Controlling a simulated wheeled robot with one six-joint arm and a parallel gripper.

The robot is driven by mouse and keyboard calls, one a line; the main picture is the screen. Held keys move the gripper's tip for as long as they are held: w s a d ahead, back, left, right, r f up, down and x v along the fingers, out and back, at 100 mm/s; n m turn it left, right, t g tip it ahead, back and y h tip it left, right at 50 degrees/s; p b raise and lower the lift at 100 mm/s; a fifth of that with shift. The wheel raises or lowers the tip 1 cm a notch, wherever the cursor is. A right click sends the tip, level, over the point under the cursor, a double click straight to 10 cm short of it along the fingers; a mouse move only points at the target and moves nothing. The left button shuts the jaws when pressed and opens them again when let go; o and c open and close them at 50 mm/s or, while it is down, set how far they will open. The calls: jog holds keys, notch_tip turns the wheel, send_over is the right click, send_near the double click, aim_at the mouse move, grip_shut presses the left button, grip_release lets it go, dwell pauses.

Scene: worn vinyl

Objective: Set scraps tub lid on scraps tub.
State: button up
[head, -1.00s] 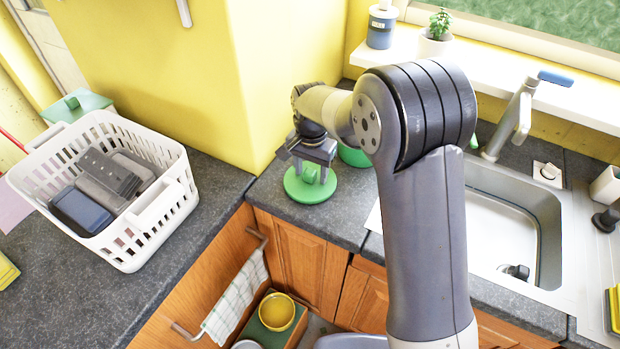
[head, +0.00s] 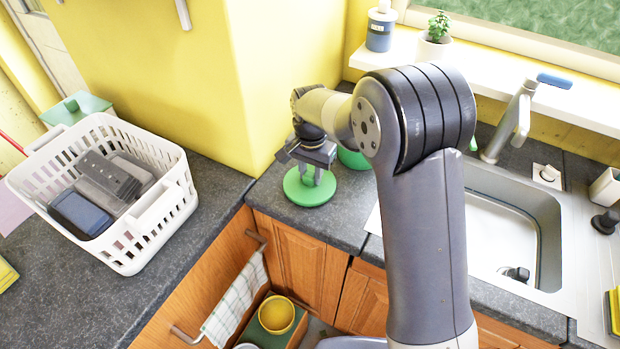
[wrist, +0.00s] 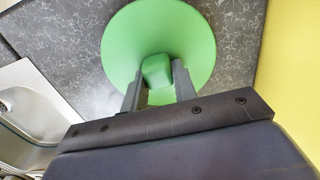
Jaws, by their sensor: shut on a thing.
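The scraps tub lid (head: 310,192) is a round green disc with a block-shaped knob, at the counter by the yellow wall corner. In the wrist view the lid (wrist: 190,35) shows its green knob between my fingers. My gripper (head: 318,178) is shut on the knob; it also shows in the wrist view (wrist: 158,80). I cannot tell whether the lid touches the counter. A green round thing (head: 352,158), likely the scraps tub, stands just behind and right of the lid, mostly hidden by my arm.
A white basket (head: 150,235) with dark items stands on the left counter. A green lidded box (head: 78,108) is behind it. The sink (head: 505,235) and tap (head: 512,122) are on the right. The yellow wall corner (head: 245,100) is close to my gripper.

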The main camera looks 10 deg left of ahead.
notch_tip(320, 180, up, 10)
jog(key=r, duration=0.1)
jog(key=w+d+r+p, duration=0.9)
jog(key=w+d, duration=0.3)
jog(key=w, duration=0.1)
jog(key=shift+w, duration=0.25)
jog(key=shift+f, duration=0.15)
notch_tip(320, 180, down, 7)
jog(key=b, duration=0.2)
jog(key=shift+b, duration=0.35)
dwell(0.5)
jog(key=shift+f, duration=0.45)
jog(key=shift+r+p, duration=0.1)
jog(key=shift+p, duration=0.45)
dwell(0.4)
